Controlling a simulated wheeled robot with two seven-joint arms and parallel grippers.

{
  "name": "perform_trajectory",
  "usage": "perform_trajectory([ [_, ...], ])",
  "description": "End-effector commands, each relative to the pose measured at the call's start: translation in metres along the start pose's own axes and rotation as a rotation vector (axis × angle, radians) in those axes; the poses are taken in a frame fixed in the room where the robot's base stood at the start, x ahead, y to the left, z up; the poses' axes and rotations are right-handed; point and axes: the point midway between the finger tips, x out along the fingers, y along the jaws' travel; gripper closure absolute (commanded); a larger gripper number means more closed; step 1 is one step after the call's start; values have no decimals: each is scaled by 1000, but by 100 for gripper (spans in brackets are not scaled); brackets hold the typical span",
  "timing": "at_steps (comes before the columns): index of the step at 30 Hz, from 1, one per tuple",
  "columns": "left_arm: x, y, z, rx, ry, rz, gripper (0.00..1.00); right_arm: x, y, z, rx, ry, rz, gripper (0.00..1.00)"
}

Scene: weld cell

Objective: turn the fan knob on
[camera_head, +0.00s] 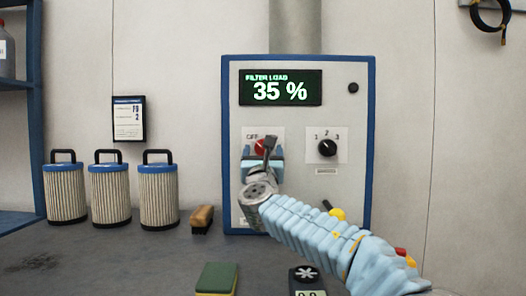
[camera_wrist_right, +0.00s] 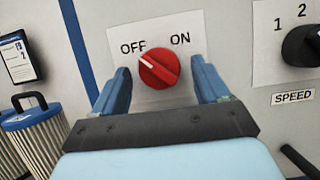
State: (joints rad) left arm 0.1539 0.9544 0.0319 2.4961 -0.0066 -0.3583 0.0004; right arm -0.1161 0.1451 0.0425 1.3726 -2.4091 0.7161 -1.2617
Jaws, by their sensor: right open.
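The red fan knob (camera_wrist_right: 158,69) sits on a white plate labelled OFF and ON on the control panel (camera_head: 300,205). Its white pointer mark is turned toward OFF. In the head view the knob (camera_head: 260,146) is partly covered by my right gripper (camera_head: 262,158). In the right wrist view my right gripper (camera_wrist_right: 168,82) is open, with one blue finger on each side of the knob. The fingers look apart from the knob; the exact depth is hard to tell. My left gripper is not in view.
A black speed knob (camera_head: 327,148) marked 1, 2, 3 is right of the red knob. The display (camera_head: 280,88) reads filter load 35 %. Several filter cartridges (camera_head: 110,195), a brush (camera_head: 202,218), a sponge (camera_head: 217,279) and a dark device (camera_head: 306,281) stand on the bench.

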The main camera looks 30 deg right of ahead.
Motion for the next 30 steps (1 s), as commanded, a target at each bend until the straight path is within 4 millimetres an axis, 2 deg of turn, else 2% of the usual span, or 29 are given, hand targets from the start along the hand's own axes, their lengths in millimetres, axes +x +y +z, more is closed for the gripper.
perform_trajectory([
  [5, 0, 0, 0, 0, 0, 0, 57, 0, 0, 0, 0, 0, 0, 25],
  [16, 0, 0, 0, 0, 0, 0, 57, 0, 0, 0, 0, 0, 0, 81],
  [23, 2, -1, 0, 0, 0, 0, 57, -1, 0, -1, 19, 0, -8, 81],
  [30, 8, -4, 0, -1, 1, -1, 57, -1, 2, -1, 117, -2, -48, 81],
])
